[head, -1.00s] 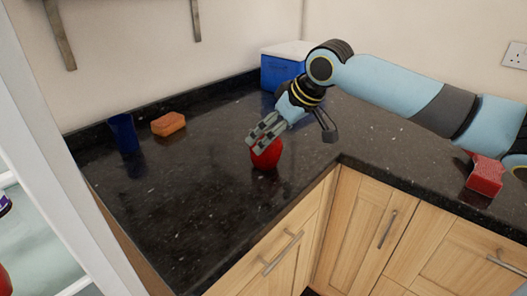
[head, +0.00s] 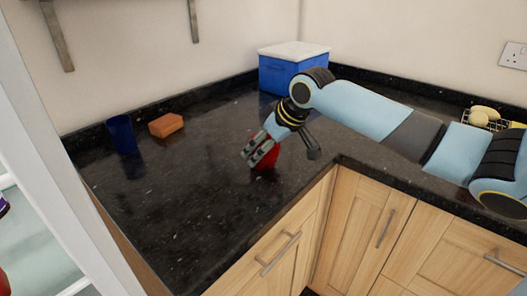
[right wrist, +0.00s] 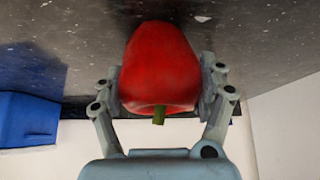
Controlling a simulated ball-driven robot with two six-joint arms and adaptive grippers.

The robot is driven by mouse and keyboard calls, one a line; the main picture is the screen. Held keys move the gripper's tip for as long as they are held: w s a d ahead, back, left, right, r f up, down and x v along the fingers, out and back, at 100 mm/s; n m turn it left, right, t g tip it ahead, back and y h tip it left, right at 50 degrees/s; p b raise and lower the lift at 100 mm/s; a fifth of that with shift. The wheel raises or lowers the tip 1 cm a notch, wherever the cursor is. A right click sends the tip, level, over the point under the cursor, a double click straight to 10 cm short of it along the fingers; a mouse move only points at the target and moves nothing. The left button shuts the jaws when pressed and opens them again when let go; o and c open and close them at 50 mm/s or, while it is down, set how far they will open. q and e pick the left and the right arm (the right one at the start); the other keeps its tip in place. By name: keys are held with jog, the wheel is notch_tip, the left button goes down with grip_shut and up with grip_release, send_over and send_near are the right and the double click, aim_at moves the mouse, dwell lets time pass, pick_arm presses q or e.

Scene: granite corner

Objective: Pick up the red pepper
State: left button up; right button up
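The red pepper (head: 268,158) rests on the black counter near its inner corner, partly hidden by my right gripper (head: 260,150) in the head view. In the right wrist view the pepper (right wrist: 160,65) sits between the two fingers of the right gripper (right wrist: 160,90), with its green stem facing the camera. The finger pads are against or very close to both sides; I cannot tell whether they press on it. My left gripper is not in view.
A blue box with a white lid (head: 292,70) stands behind the gripper. An orange sponge (head: 166,126) and a dark blue cup (head: 122,134) are at the left. A wire basket with yellow items (head: 482,117) is at the right. The front left of the counter (head: 190,215) is clear.

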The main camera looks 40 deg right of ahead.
jog(key=shift+c, duration=1.2)
